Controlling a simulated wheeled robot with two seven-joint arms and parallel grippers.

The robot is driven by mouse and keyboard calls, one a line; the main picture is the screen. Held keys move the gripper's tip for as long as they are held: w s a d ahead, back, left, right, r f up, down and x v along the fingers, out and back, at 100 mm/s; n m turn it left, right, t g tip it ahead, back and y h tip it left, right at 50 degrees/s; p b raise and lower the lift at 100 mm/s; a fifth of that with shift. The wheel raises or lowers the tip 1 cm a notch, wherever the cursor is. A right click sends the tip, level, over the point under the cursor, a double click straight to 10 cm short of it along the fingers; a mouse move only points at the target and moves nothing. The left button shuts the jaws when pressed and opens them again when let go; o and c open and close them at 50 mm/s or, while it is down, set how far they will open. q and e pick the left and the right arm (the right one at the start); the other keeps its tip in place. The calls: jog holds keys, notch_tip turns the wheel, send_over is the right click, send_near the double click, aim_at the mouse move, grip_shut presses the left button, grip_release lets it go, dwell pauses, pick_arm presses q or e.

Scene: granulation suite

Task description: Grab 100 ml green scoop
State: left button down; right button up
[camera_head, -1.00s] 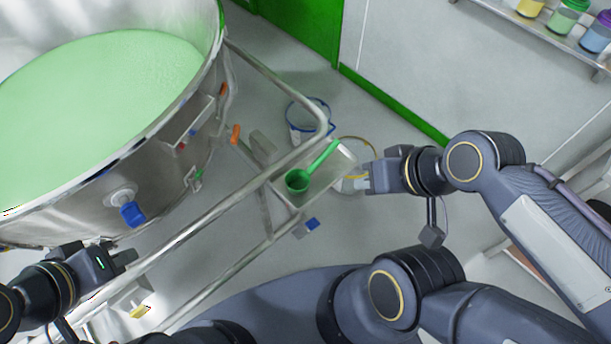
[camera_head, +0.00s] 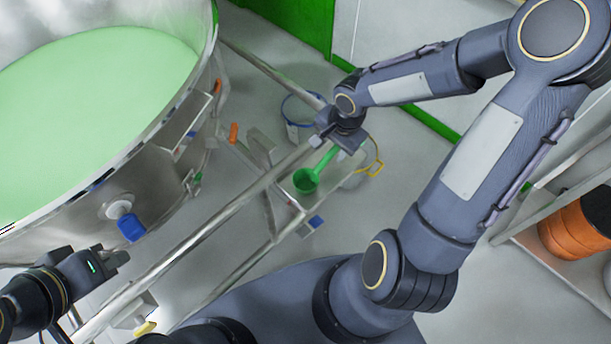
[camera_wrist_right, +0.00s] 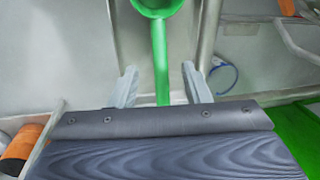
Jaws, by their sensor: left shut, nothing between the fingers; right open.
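The green scoop (camera_head: 309,179) lies in a small metal tray (camera_head: 292,195) on the rail of the large vessel. Its cup faces the near side and its handle runs up and right toward my right gripper (camera_head: 328,144). In the right wrist view the scoop handle (camera_wrist_right: 161,60) lies between the two open fingers (camera_wrist_right: 160,87), with visible gaps on both sides. The cup is cut off at the top edge of that view. My left gripper (camera_head: 118,256) is shut and empty at the lower left, beside the vessel, far from the scoop.
A large steel vessel (camera_head: 150,165) with green contents fills the left. A metal rail (camera_head: 235,205) runs past the tray. A bucket with a yellow handle (camera_head: 376,168) and a blue-rimmed bucket (camera_head: 290,133) stand behind. An orange drum (camera_head: 565,232) is at right.

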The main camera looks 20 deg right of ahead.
aim_at(329, 156)
jog(key=f, duration=0.2)
jog(key=w+f+b, duration=0.1)
jog(key=f, duration=0.4)
jog(key=shift+w+a+f, duration=0.2)
jog(key=shift+a+f, duration=0.05)
jog(key=shift+f, duration=0.1)
jog(key=shift+c, duration=0.4)
grip_shut()
